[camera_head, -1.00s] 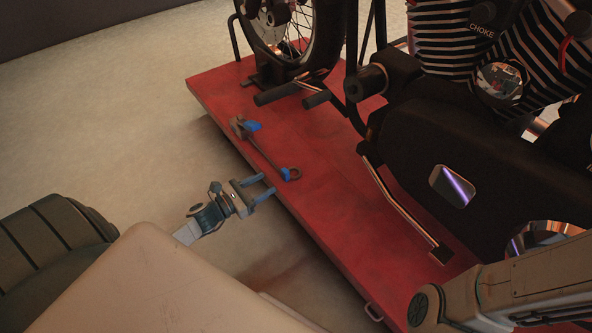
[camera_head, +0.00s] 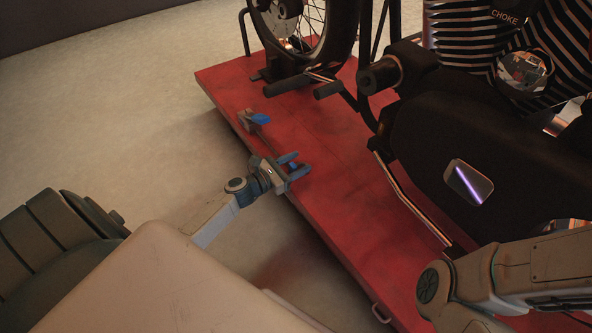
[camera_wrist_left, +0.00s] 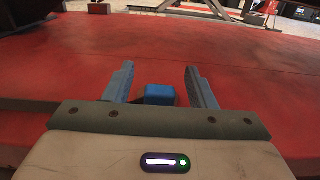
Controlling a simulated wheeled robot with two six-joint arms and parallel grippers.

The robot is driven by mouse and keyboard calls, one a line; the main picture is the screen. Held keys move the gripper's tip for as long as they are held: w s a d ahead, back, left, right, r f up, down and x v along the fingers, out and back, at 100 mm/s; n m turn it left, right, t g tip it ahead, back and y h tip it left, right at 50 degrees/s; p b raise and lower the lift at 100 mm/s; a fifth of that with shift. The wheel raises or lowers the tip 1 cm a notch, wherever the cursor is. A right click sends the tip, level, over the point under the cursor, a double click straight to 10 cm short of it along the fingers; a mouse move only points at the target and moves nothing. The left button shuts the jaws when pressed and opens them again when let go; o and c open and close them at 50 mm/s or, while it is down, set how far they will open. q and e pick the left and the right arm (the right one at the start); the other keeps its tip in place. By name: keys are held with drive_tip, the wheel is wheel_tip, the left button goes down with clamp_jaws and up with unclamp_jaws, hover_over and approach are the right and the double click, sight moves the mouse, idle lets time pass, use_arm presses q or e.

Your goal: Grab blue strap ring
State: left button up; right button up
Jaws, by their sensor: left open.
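The strap lies on the red lift platform (camera_head: 335,215) near its left edge. Its blue and dark buckle end (camera_head: 260,119) is farther back, and a thin dark strap runs from it toward my left gripper (camera_head: 298,165). The gripper is open at the platform's edge, low over the surface. The blue strap ring is mostly hidden by the gripper in the head view.
A black motorcycle (camera_head: 440,130) stands on the platform, its front wheel (camera_head: 300,35) at the back. Foot pegs and a side lever (camera_head: 415,205) stick out over the platform. The pale floor (camera_head: 120,120) at the left is clear. My right arm shows at the lower right.

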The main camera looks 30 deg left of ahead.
use_arm(q)
drive_tip(key=c, duration=1.1)
drive_tip(key=shift+r, duration=0.1)
